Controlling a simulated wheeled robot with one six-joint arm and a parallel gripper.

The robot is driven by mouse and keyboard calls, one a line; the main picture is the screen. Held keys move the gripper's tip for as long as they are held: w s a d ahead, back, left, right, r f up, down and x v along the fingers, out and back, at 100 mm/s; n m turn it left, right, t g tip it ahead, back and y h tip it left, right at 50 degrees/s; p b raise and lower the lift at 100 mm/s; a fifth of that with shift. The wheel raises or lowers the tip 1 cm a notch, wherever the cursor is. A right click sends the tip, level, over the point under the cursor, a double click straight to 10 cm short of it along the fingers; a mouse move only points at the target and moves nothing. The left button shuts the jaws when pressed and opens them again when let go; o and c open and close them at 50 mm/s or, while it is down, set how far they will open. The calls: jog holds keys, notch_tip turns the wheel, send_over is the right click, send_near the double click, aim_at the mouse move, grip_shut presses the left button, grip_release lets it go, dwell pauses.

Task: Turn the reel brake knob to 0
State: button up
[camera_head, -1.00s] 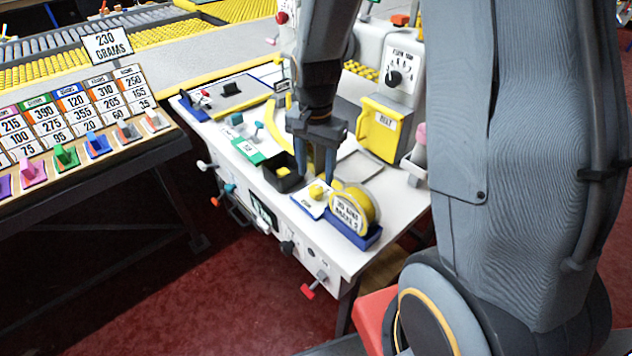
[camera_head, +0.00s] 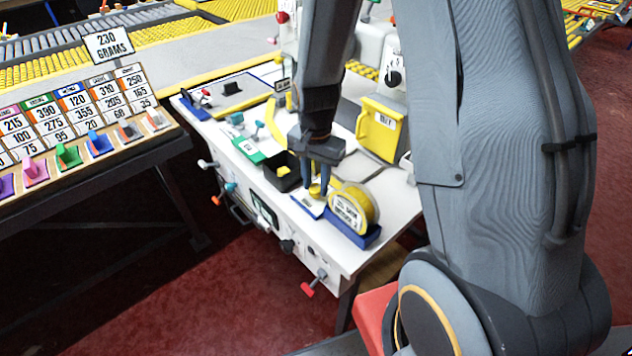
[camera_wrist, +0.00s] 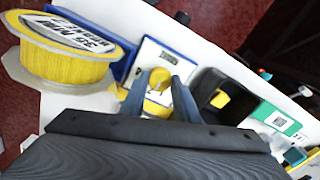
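A small yellow knob (camera_head: 315,190) stands on a white plate with a blue edge, just left of the yellow reel (camera_head: 352,207). In the wrist view the knob (camera_wrist: 159,79) shows between the fingertips of my gripper (camera_wrist: 160,78), above the plate (camera_wrist: 158,55). My gripper (camera_head: 315,184) points down at the knob, its two fingers apart, one on each side. I cannot tell whether they press on it. The fingers hide part of the knob and plate, and the knob's setting is not readable.
The reel, in its blue holder (camera_head: 355,233), stands close right of my gripper. A black open box (camera_head: 283,178) is close on the left, with a green card (camera_head: 248,150) beyond it. A yellow bin (camera_head: 378,130) stands behind. The white table's front edge is near.

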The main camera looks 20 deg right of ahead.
aim_at(316, 187)
jog(key=shift+n, duration=0.3)
jog(key=n+p, duration=0.1)
jog(key=n, duration=0.2)
jog(key=shift+r, duration=0.1)
jog(key=n+p, duration=0.1)
jog(key=n, duration=0.3)
jog(key=n+p, duration=0.1)
jog(key=n, duration=0.5)
jog(key=shift+w+n, duration=0.1)
jog(key=shift+n, duration=0.2)
dwell(0.4)
jog(key=o, duration=1)
jog(key=shift+r+b, duration=0.85)
jog(key=shift+r, duration=3)
